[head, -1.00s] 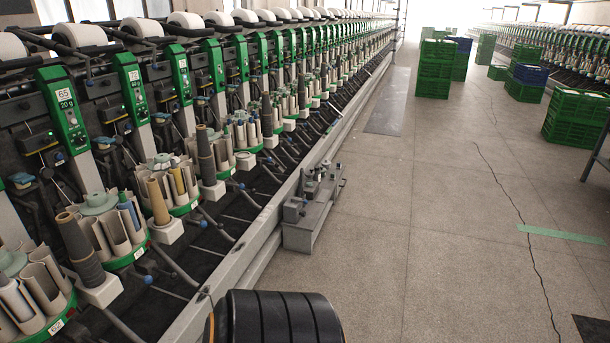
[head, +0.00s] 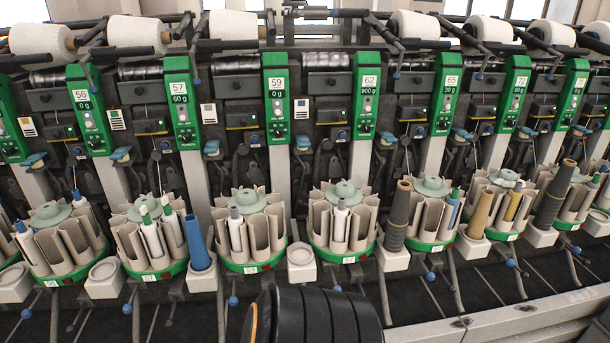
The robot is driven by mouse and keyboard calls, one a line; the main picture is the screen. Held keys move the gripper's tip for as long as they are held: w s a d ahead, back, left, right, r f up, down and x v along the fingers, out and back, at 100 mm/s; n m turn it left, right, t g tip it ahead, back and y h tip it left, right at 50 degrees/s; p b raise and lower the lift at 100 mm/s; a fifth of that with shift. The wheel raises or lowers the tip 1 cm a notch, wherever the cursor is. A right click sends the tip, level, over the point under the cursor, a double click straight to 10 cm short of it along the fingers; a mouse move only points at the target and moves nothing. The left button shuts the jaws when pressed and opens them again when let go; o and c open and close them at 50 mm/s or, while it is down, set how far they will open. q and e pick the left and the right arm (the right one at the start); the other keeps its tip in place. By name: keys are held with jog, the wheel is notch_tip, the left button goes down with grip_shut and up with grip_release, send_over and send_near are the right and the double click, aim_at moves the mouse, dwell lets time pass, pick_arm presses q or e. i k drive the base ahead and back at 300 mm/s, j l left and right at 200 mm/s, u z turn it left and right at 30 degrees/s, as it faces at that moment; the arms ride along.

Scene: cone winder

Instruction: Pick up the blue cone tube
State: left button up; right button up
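A blue cone tube (head: 196,243) stands nearly upright, tilted slightly, in a cream block (head: 203,280) between the magazines under the 57 and 59 panels. Its narrow end is up. Another tube with blue on it (head: 449,207) sits in the magazine (head: 421,216) under panel 65, partly hidden by its compartment. Neither of my grippers is in view. Only a black rounded part, which seems to be mine, shows at the bottom centre.
Cream blocks at left (head: 104,280) and centre (head: 301,264) are empty. Dark cones (head: 397,216) and a tan cone (head: 480,214) stand in blocks to the right. Thin rods with blue knobs stick out below the magazines. A grey rail (head: 500,320) runs along the lower right.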

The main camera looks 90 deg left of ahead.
aim_at(201, 261)
jog(key=u, duration=3.55)
